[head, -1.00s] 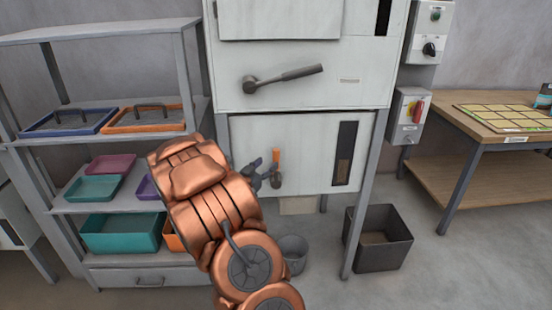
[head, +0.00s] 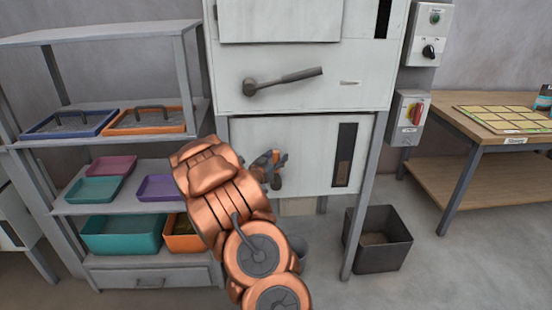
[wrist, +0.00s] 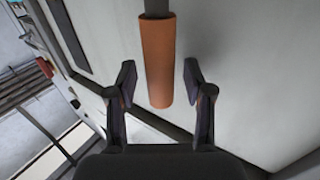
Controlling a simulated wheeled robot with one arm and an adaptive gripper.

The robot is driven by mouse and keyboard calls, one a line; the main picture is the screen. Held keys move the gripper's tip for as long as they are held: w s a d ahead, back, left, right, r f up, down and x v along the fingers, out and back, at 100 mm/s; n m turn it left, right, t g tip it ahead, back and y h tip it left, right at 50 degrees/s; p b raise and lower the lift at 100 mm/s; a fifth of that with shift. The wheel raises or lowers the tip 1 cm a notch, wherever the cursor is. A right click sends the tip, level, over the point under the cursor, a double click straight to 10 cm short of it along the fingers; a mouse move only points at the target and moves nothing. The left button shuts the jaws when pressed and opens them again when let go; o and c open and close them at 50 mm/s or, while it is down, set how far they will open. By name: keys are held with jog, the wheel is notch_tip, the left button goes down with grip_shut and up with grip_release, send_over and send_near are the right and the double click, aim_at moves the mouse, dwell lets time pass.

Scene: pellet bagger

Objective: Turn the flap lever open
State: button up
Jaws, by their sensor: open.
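The orange-handled lever (wrist: 157,60) is on the lower white panel of the machine. In the wrist view its orange grip hangs from a dark grey shaft and shows between my two fingers. My gripper (wrist: 159,72) is open, with one finger on each side of the grip and a gap on both sides. I cannot tell how deep the grip sits between the fingertips. In the head view my gripper (head: 271,162) covers most of this lever. A larger grey lever (head: 290,77) sits on the panel above, tilted slightly up to the right.
A shelf rack with coloured trays (head: 110,233) stands close on the left of my arm. A grey machine leg (head: 362,210) and a dark bin (head: 378,240) are on the right. A bucket (head: 299,250) is partly hidden behind my arm. A wooden table (head: 480,123) stands far right.

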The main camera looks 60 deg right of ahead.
jog(key=shift+c, duration=0.5)
grip_shut()
